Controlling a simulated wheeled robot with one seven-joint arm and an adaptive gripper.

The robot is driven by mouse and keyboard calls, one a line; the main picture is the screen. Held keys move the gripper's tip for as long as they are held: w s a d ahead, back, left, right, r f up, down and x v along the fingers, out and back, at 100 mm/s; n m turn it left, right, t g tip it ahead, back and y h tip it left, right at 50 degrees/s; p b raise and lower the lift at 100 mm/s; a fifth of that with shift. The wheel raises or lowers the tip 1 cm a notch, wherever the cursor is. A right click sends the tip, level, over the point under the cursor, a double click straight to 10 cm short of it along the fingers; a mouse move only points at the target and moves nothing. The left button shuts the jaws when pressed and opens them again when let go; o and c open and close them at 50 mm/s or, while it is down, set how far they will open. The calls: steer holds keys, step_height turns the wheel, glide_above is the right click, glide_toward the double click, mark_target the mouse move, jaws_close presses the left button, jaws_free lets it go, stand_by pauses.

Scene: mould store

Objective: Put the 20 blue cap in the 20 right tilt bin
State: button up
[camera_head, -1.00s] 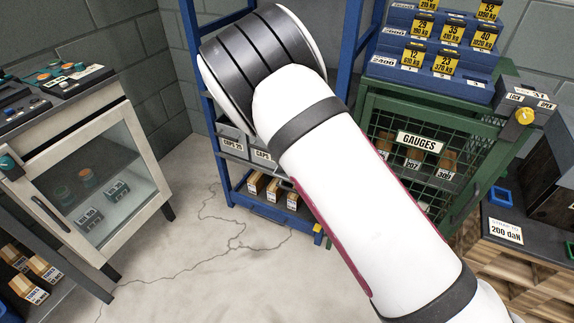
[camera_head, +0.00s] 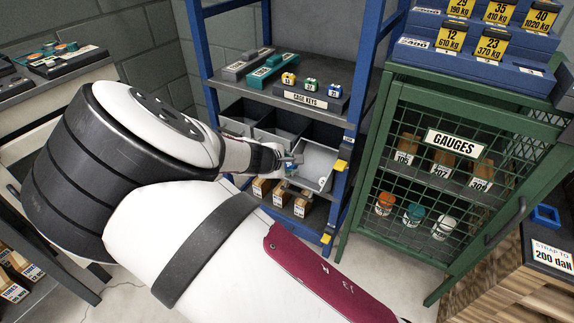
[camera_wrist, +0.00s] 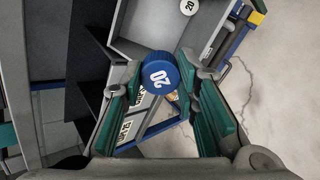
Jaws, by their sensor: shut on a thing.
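My gripper (camera_wrist: 160,90) is shut on the blue cap (camera_wrist: 158,74), marked 20, which sits between its fingertips. In the head view my gripper (camera_head: 290,162) is in front of the grey right tilt bin (camera_head: 318,160), on the middle level of the blue rack. This bin is tipped forward with its mouth open, and a white cap (camera_wrist: 189,7) marked 20 lies inside. In the wrist view the bin (camera_wrist: 135,48) is just beyond the blue cap. Whether the cap is over the bin's rim or short of it, I cannot tell. The bin's label is hidden.
Two dark grey bins (camera_head: 283,123) are left of the tipped one. A blue rack post (camera_head: 352,150) rises close on the right. The green gauges cabinet (camera_head: 425,210) stands farther right.

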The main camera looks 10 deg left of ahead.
steer(key=shift+b+x, duration=1.7)
steer(key=shift+x, duration=1.95)
steer(key=shift+r, duration=0.1)
